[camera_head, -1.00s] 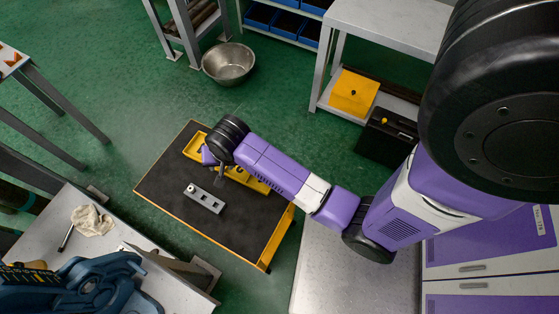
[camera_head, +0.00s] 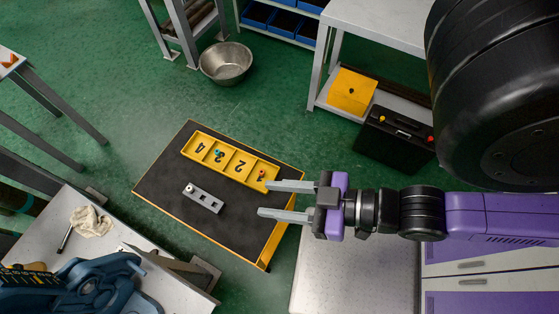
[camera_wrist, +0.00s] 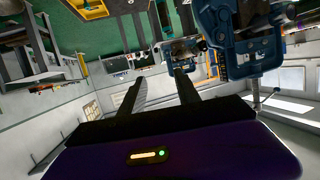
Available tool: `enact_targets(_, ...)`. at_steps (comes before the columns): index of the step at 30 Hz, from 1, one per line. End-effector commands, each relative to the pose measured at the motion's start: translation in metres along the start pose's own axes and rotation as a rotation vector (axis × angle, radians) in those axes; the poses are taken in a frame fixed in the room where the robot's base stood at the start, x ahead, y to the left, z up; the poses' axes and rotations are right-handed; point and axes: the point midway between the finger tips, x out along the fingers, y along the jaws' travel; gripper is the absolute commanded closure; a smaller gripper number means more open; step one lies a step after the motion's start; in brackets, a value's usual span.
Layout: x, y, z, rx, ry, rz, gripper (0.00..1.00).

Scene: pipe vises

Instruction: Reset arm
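My gripper (camera_head: 287,201) is open and empty in the head view. Its two grey fingers point left, wide apart, over the right edge of the black-topped yellow cart (camera_head: 165,180). In the wrist view my gripper (camera_wrist: 163,92) shows two dark fingers apart with nothing between them. A yellow tray (camera_head: 228,160) with numbered compartments lies on the cart, with small coloured pieces in some of them. A grey block with holes (camera_head: 204,198) lies in front of the tray, with a small light round part at its left end.
A blue vise (camera_head: 95,285) and a cloth (camera_head: 90,221) are on the bench at lower left; the vise also shows in the wrist view (camera_wrist: 245,45). A metal bowl (camera_head: 226,62) stands on the green floor. A purple cabinet (camera_head: 490,295) is at lower right.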

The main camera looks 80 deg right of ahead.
Motion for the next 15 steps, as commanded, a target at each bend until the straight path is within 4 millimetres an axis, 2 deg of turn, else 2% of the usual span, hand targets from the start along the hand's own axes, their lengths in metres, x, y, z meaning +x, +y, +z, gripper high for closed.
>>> enact_targets(3,-0.009,-0.002,-0.011,-0.024,0.027,-0.01,0.61)
enact_targets(6,-0.01,-0.003,-0.014,-0.029,0.033,-0.011,0.61)
enact_targets(12,-0.009,-0.002,-0.012,-0.028,0.032,-0.01,0.61)
enact_targets(15,-0.006,-0.002,-0.002,-0.027,0.032,-0.01,0.61)
